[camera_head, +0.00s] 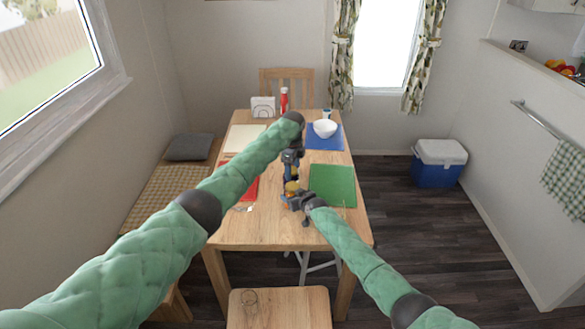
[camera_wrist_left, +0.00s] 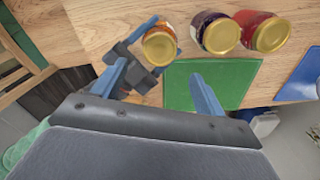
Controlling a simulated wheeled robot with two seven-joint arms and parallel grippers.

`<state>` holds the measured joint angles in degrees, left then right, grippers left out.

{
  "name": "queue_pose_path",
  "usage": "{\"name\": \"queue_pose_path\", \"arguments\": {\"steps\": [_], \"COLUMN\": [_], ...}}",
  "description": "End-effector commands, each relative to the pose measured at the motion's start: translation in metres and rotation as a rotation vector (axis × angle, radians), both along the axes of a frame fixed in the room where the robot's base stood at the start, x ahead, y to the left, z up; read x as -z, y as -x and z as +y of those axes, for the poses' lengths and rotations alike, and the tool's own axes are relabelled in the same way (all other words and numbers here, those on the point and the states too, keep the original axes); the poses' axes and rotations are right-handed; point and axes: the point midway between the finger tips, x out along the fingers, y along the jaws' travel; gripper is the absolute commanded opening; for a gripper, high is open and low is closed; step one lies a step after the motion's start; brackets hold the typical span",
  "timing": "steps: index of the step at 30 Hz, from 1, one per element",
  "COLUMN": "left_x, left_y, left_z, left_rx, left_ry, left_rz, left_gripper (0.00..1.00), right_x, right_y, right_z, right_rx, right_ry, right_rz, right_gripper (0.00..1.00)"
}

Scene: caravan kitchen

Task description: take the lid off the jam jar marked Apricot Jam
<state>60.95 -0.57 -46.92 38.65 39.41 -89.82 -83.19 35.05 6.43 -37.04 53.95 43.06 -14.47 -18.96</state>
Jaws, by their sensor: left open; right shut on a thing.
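The jar with orange contents (camera_wrist_left: 151,29) stands on the table in the left wrist view, its gold lid (camera_wrist_left: 159,48) on. No label text is readable. My right gripper (camera_head: 292,197) is shut on this jar from the side; it also shows in the left wrist view, partly hidden by the jar. My left gripper (camera_head: 291,172) is open and empty above the jar. In its wrist view the spread fingers (camera_wrist_left: 158,71) lie either side of the lid's near side, not touching it. A dark purple jar (camera_wrist_left: 205,25) and a red jar (camera_wrist_left: 254,22), both gold-lidded, stand beside it.
A green mat (camera_head: 335,185) lies right of the grippers, a red mat (camera_head: 250,186) left. A white bowl (camera_head: 325,128) is on the blue mat (camera_head: 313,143). A red bottle (camera_head: 284,100) stands at the far end. The table's near end (camera_head: 260,232) is mostly clear.

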Motion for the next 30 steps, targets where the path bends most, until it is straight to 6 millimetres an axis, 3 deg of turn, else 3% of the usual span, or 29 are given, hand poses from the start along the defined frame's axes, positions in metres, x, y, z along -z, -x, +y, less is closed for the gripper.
{"name": "queue_pose_path", "arguments": {"steps": [7,21,30], "left_x": [0.013,0.071,0.080], "left_y": [0.000,0.000,0.000], "left_z": [0.000,0.000,0.000], "left_rx": [0.032,0.029,0.030], "left_ry": [0.000,0.000,0.000], "left_rz": [0.001,0.001,0.000], "left_gripper": [0.72,0.72,0.72], "right_x": [0.000,0.000,0.000], "right_y": [0.000,0.000,0.000], "right_z": [0.000,0.000,0.000], "right_rx": [0.000,0.000,0.000], "right_ry": [0.000,0.000,0.000], "right_rz": [0.000,0.000,0.000], "right_gripper": [0.00,0.00,0.00]}}
